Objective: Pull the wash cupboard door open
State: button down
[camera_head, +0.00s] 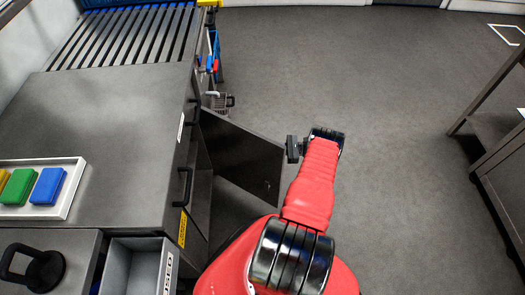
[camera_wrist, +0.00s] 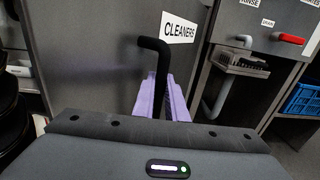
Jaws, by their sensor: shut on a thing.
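The grey wash cupboard door (camera_head: 240,158) stands swung out from the counter front in the head view, with the open cupboard space beside it. In the wrist view the door (camera_wrist: 90,55) fills the left and middle, with a white CLEANERS label (camera_wrist: 180,27). Its black bar handle (camera_wrist: 152,43) rises between the two purple fingers of my gripper (camera_wrist: 163,90), which is shut on it. In the head view my gripper (camera_head: 293,149) is at the door's outer edge; its fingers are too small to make out there.
The counter (camera_head: 105,130) holds a white tray (camera_head: 70,205) with coloured blocks. An open drawer (camera_head: 135,262) is at lower left. A dark table (camera_head: 490,130) stands right; the floor (camera_head: 400,120) between is clear. In the wrist view a blue crate (camera_wrist: 302,100) sits right.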

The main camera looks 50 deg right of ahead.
jog(key=shift+w+r, duration=0.1)
jog(key=shift+w, duration=0.15)
jog(key=c, duration=2)
grip_release()
jog(key=shift+c, duration=0.2)
jog(key=shift+s, duration=0.1)
jog(key=v, duration=0.7)
jog(key=shift+d, duration=0.15)
jog(key=shift+s, duration=0.15)
